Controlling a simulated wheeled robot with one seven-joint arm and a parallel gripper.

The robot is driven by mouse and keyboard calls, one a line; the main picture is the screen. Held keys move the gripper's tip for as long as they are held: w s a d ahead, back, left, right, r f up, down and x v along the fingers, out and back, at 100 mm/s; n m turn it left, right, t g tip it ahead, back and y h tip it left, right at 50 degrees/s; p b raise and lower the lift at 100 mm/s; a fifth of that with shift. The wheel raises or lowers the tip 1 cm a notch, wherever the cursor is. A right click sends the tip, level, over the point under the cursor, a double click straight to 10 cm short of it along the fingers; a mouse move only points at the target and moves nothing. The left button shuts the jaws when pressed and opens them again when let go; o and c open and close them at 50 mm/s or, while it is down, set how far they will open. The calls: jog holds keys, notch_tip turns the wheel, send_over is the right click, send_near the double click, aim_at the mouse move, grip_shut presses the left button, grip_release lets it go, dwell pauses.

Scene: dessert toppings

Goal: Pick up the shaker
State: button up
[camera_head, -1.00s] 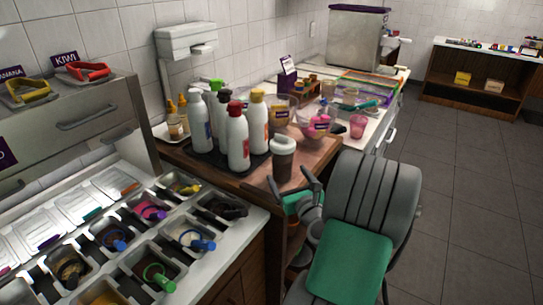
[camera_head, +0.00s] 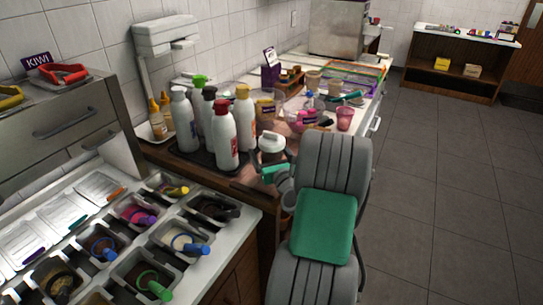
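The shaker (camera_head: 271,144) has a white lid and a darker body. It stands upright near the front edge of the wooden counter top, right of the bottles. My gripper (camera_head: 272,170) is at the shaker, on the near side and low against it in the picture. My grey and green arm hides most of the fingers and the shaker's lower part. I cannot tell whether the fingers touch the shaker or are shut on it.
Several squeeze bottles (camera_head: 224,134) stand on a dark tray just left of the shaker. A pink cup (camera_head: 344,118) and bowls stand behind it to the right. Topping bins (camera_head: 180,240) fill the near left counter. The floor (camera_head: 440,190) at right is clear.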

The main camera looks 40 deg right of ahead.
jog(key=c, duration=1.8)
